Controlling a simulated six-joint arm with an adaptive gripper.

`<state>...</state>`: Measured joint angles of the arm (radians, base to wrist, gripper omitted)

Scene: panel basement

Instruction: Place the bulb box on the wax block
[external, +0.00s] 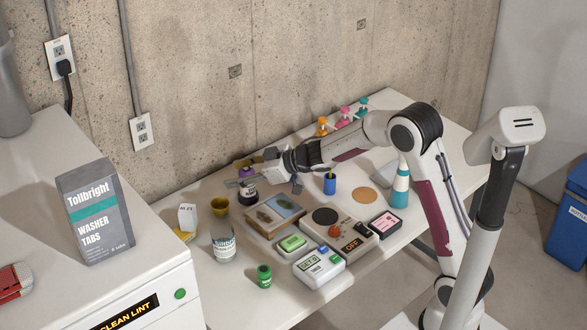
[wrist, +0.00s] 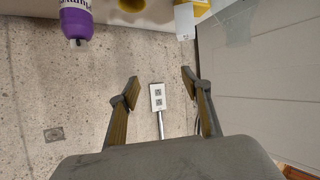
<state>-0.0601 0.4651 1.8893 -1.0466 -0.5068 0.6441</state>
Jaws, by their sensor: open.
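A small white box (external: 187,217), which looks like the bulb box, stands upright at the table's left end, near the white cabinet. A yellow block (external: 183,236), which looks like the wax block, shows at its foot. The box appears to stand on the block, but I cannot tell for sure. In the wrist view the white box (wrist: 184,20) and some yellow (wrist: 202,3) are at the top edge, partly cut off. My gripper (wrist: 160,76) is open and empty. In the external view it is near the wall, right of the box and apart from it.
A purple bottle (wrist: 76,16) is near my gripper. A mustard cup (external: 220,206), a glass jar (external: 223,243) and a dark-lidded jar (external: 247,192) stand nearby. The cabinet (external: 130,240) rises at left. Several flat devices crowd the table's middle.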

